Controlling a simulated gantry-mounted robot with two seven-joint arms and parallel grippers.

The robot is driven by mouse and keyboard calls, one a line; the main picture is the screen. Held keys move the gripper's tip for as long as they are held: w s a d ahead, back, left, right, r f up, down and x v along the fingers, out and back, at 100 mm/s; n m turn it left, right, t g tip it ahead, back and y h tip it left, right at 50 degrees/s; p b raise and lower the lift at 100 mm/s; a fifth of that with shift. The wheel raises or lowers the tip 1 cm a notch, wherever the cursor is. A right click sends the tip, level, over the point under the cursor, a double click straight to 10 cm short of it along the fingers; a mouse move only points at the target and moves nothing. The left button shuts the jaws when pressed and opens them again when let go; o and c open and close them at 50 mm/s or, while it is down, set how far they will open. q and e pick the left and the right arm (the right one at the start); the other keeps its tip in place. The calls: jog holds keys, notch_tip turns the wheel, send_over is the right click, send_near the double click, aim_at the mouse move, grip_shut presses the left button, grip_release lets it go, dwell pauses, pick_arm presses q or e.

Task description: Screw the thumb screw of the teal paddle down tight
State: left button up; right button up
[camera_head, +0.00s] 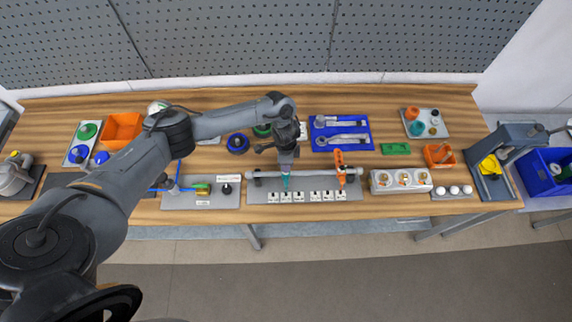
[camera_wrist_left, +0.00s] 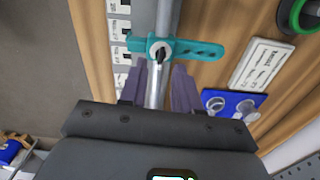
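The teal paddle (camera_wrist_left: 200,50) is a slotted strap clamped across a grey shaft (camera_wrist_left: 165,18). Its thumb screw (camera_wrist_left: 160,50) shows as a small metal head at the shaft. In the head view the teal paddle (camera_head: 286,182) is partly hidden under my left gripper (camera_head: 287,167). My left gripper also shows in the left wrist view (camera_wrist_left: 158,74), its two dark fingers apart with the shaft visible between them. The fingertips are close to the paddle and screw; I cannot tell contact. An orange paddle (camera_head: 341,167) sits further right on the shaft. My right gripper is out of view.
The shaft stands over a grey base plate (camera_head: 258,195) with several white labelled tiles. A blue tray of wrenches (camera_head: 319,144) lies behind. A white block with round sockets (camera_head: 400,187) stands to the right, and a plate with a yellow-green part (camera_head: 222,200) to the left.

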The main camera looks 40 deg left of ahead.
pick_arm(q)
notch_tip(320, 180, up, 8)
jog(key=shift+p, duration=0.45)
